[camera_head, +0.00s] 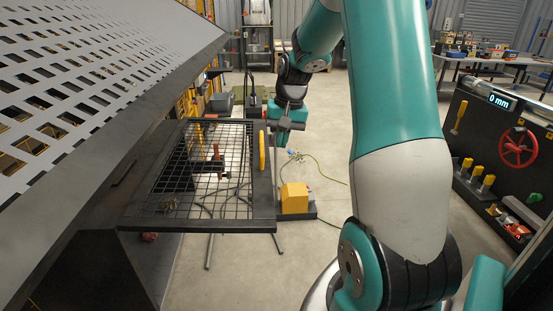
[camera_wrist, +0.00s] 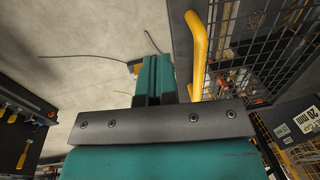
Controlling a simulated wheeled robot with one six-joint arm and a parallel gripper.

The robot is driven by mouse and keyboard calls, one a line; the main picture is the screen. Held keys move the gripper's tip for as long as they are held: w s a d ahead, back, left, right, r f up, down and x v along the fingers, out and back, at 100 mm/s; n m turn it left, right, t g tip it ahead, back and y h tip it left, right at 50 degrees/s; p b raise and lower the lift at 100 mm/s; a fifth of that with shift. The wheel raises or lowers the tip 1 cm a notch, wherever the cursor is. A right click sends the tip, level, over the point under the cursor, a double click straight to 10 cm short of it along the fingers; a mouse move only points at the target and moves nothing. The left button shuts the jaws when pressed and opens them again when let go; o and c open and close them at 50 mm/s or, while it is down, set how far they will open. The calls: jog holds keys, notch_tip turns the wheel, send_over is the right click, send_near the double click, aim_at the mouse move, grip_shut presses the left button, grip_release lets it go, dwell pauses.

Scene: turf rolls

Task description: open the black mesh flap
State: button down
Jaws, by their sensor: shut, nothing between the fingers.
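The black mesh flap (camera_head: 264,205) is a dark frame with a wire grid, left of centre in the head view, beside the grey perforated machine. It lies roughly level there. Its yellow handle (camera_head: 262,150) stands on the right side of the frame. My gripper (camera_head: 284,137) is just right of and beyond the handle, fingers shut and empty. In the wrist view the shut teal fingers (camera_wrist: 155,70) are left of the yellow handle (camera_wrist: 197,52), with a small gap. The flap's dark frame (camera_wrist: 182,35) and grid show behind the handle. The fingers do not appear to grip it.
A yellow block (camera_head: 294,197) on a dark base stands on the floor past the flap. A thin green cable (camera_head: 318,172) lies near it. A dark panel with a red wheel (camera_head: 517,147) stands at right. The floor between is mostly clear.

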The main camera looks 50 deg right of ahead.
jog(key=s+a+r+n+y, duration=0.1)
jog(key=a+r+n, duration=0.25)
jog(key=a, duration=0.65)
jog(key=s+a+r+n, duration=0.2)
jog(key=a+n, duration=0.2)
jog(key=a, duration=0.6)
jog(key=s+a+n+y, duration=0.1)
jog(key=s+a+n, duration=0.3)
jog(key=s+a, duration=0.3)
jog(key=a, duration=0.3)
jog(key=shift+a+r, duration=0.2)
jog(key=shift+r, duration=0.2)
jog(key=c, duration=1.7)
grip_release()
jog(key=s+a+n, duration=0.1)
jog(key=s, duration=0.1)
jog(key=s+a+n, duration=0.1)
jog(key=s+a, duration=0.1)
jog(key=s, duration=0.1)
jog(key=s+a+n+g+y, duration=0.1)
jog(key=s+a+n, duration=0.1)
jog(key=shift+s+a, duration=0.2)
jog(key=shift+s, duration=0.2)
jog(key=o, duration=0.6)
jog(key=shift+s+a+f+n, duration=0.15)
jog(key=shift+s+n, duration=0.1)
jog(key=shift+s, duration=0.15)
